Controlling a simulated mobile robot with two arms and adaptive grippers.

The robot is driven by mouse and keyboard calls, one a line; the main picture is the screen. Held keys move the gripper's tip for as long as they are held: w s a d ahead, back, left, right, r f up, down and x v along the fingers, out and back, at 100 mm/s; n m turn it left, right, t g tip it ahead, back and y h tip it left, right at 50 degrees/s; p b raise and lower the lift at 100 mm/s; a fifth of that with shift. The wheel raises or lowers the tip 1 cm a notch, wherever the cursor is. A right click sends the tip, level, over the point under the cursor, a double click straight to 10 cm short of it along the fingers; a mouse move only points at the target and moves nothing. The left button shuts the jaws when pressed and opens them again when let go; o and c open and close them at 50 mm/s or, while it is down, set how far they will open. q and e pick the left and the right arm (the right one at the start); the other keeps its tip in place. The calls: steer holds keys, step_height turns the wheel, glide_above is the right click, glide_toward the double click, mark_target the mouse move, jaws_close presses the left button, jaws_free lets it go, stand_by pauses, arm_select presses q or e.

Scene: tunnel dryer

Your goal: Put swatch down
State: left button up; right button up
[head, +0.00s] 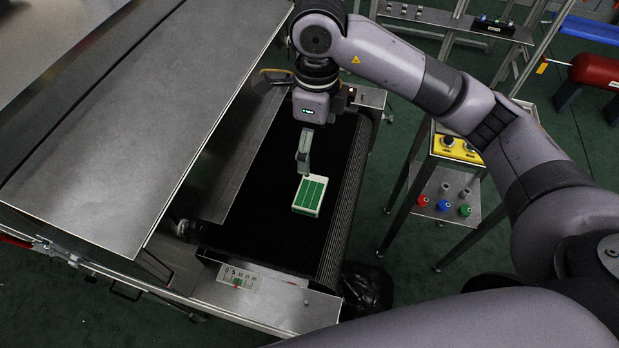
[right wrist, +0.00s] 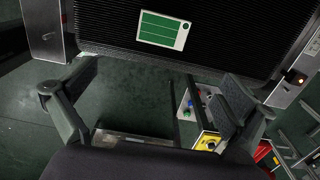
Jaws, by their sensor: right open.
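The swatch (head: 311,194) is a white rectangle with green panels. It lies flat on the black ribbed conveyor belt (head: 254,206) of the dryer. It also shows at the top of the right wrist view (right wrist: 164,30), with belt visible around it. My right gripper (head: 304,160) is just behind the swatch in the head view, apart from it. In the right wrist view its two fingers (right wrist: 160,88) are spread wide with nothing between them. My left gripper is in neither view.
The dryer's metal hood (head: 150,95) stands left of the belt. A scale plate (head: 238,277) is on the frame at the near end. A small cart with yellow-topped items (head: 456,148) and coloured knobs stands to the right. A red cylinder (head: 596,70) is at far right.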

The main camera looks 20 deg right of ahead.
steer(key=p, duration=0.1)
glide_above(311, 191)
steer(key=f, duration=1.2)
steer(key=shift+s+d, duration=0.15)
steer(key=shift+s, duration=0.2)
steer(key=shift+w+a+f+p, duration=0.15)
steer(key=shift+f+p, duration=0.35)
steer(key=shift+f, duration=0.85)
steer(key=shift+w+a+f+p, duration=0.1)
steer(key=shift+f+p, duration=0.35)
steer(key=shift+f, duration=0.85)
steer(key=shift+c, duration=0.4)
steer(key=c, duration=1.1)
steer(key=shift+r, duration=0.1)
